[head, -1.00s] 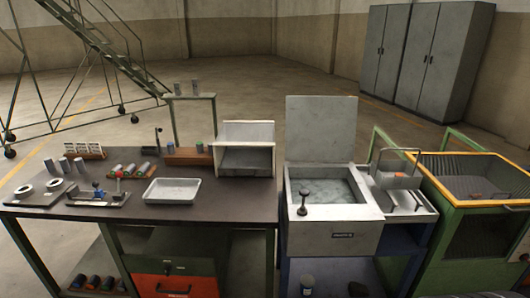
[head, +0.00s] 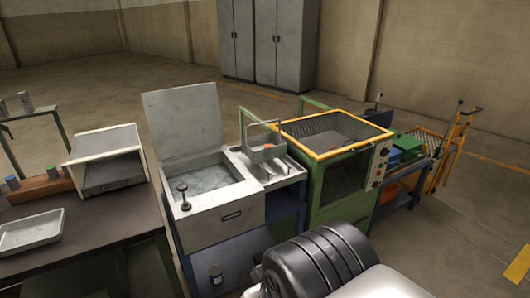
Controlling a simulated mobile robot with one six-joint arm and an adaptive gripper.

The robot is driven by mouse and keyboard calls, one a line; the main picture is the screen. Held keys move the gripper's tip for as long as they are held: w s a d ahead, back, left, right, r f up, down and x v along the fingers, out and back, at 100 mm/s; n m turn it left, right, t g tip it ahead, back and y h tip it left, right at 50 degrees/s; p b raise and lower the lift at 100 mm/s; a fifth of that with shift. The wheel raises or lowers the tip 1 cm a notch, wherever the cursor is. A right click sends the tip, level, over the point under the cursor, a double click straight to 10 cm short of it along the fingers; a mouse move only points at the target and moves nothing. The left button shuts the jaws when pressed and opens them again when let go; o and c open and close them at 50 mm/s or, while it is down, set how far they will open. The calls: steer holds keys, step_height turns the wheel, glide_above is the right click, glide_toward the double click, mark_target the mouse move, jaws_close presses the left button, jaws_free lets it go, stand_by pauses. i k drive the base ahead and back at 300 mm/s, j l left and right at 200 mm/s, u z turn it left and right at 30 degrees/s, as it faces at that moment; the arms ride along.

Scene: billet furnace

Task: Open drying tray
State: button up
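No part is plainly marked as the drying tray, and I cannot tell which one it is. A green cabinet (head: 326,190) with a yellow-rimmed open top (head: 310,151) stands right of centre, with a dark ribbed inside and a control panel with buttons on its right side. To its left, a metal basket with a handle (head: 265,154) sits on a shallow pale tray (head: 291,172) beside the wash tank. The grey wash tank (head: 233,205) has its lid raised and liquid inside. Part of my arm shows at the bottom centre; my gripper's fingers are not in view.
A dark workbench (head: 110,231) with a shallow metal tray (head: 31,231) and a white open-fronted box (head: 107,160) is at left.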

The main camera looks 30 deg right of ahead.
mark_target(115, 171)
steer(key=i+j+z, duration=0.1)
steer(key=i, duration=0.4)
steer(key=i+j+z, duration=0.15)
steer(key=i, duration=0.3)
steer(key=i+j+z, duration=0.1)
steer(key=i+j, duration=0.25)
steer(key=i+j+z, duration=0.1)
steer(key=i+j, duration=0.15)
steer(key=i, duration=0.3)
